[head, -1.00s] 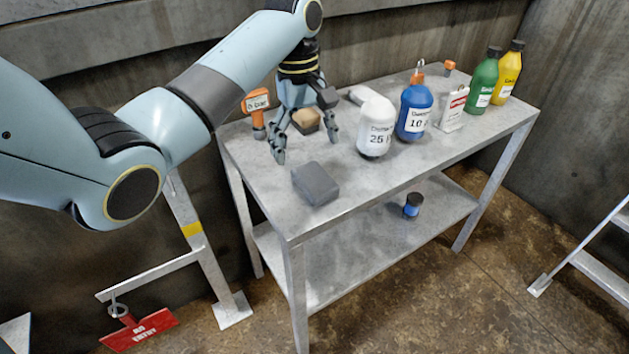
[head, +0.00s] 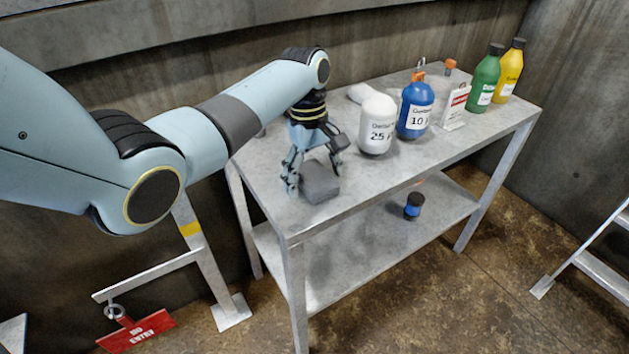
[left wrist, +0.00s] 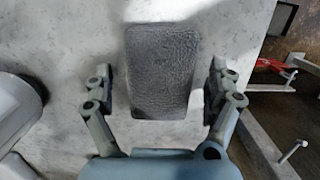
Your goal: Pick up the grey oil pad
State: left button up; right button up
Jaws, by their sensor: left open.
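The grey oil pad (head: 320,183) is a dark grey block lying on the metal table near its front left corner. In the left wrist view the pad (left wrist: 162,70) shows from above, between the two fingers and apart from both. My left gripper (head: 314,174) is open and points down at the pad, with its fingers on either side. In the left wrist view the open gripper (left wrist: 160,88) has clear gaps to the pad on both sides. My right gripper is not in view.
A white bottle (head: 377,125) and a blue bottle (head: 414,110) stand right of the gripper. The table's front edge (head: 400,174) is close to the pad.

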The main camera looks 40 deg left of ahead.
aim_at(318, 177)
pick_arm(q)
jog(key=c, duration=1.3)
jog(key=shift+o, duration=0.2)
jog(key=shift+r, duration=0.15)
jog(key=r+p, duration=0.1)
jog(key=r, duration=0.3)
jog(key=shift+d+r, duration=0.2)
jog(key=s+d+r+p, duration=0.1)
jog(key=s+d+r, duration=0.4)
jog(key=d, duration=0.5)
jog(key=shift+r, duration=0.7)
jog(key=shift+s, duration=0.1)
